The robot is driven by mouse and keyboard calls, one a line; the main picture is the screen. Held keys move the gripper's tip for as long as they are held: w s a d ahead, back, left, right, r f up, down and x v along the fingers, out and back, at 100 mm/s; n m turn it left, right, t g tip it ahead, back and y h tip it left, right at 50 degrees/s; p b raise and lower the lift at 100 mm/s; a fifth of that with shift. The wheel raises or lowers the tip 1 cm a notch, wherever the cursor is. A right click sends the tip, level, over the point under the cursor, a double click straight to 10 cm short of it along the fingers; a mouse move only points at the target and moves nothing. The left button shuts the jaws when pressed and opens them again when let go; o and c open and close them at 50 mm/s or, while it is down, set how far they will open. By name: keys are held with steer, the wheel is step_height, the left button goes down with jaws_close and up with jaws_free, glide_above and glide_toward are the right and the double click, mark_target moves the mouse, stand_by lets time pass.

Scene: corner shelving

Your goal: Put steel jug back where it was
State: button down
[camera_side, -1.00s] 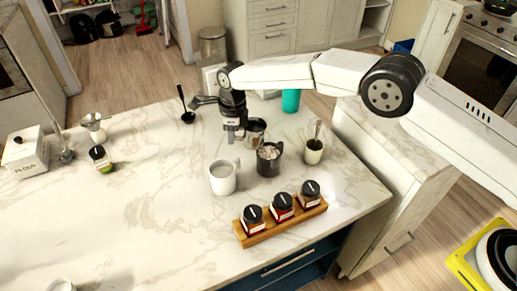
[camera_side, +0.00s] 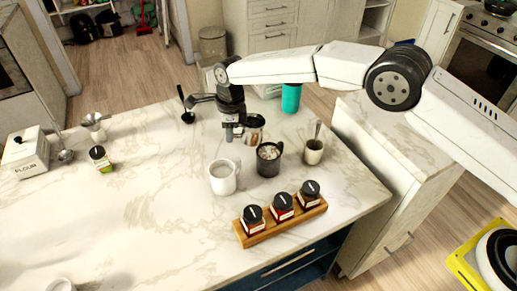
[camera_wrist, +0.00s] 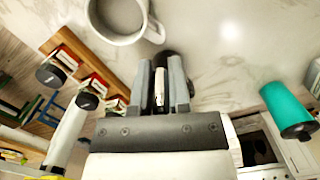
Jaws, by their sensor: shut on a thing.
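The steel jug (camera_side: 254,129) is a small shiny metal vessel just right of my gripper (camera_side: 230,135) in the side view. My gripper points down and is shut on the jug, with the fingers at its left side. In the wrist view a narrow pale strip, which looks like the jug's handle, lies between the fingers of my gripper (camera_wrist: 160,90). The jug's body is mostly hidden there. I cannot tell whether its base touches the counter.
A dark mug with pale contents (camera_side: 268,160) stands close in front of the jug. A white mug (camera_side: 222,178) is front left, a cup with a spoon (camera_side: 314,151) right, and a teal cup (camera_side: 291,98) behind. A wooden jar rack (camera_side: 246,236) is in front. The left counter has free room.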

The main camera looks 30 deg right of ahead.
steer(key=s+a+n, duration=0.3)
steer(key=s+n, duration=0.4)
steer(key=s, duration=0.1)
steer(key=s+a+n, duration=0.4)
steer(key=s+n, duration=0.3)
steer(key=s, duration=0.1)
steer(key=s+d+n+h, duration=0.1)
steer(key=s+d+n, duration=0.1)
steer(key=s+n, duration=1)
steer(key=shift+s+n, duration=0.4)
steer(key=shift+s, duration=1.35)
steer(key=shift+a+f, duration=0.1)
steer(key=shift+f, duration=0.05)
steer(key=shift+w+a+f, duration=2.25)
steer(key=shift+w+f, duration=0.1)
steer(key=shift+w, duration=0.2)
steer(key=shift+w+a+f, duration=2.25)
steer(key=shift+w+f, duration=0.05)
steer(key=shift+w, duration=0.2)
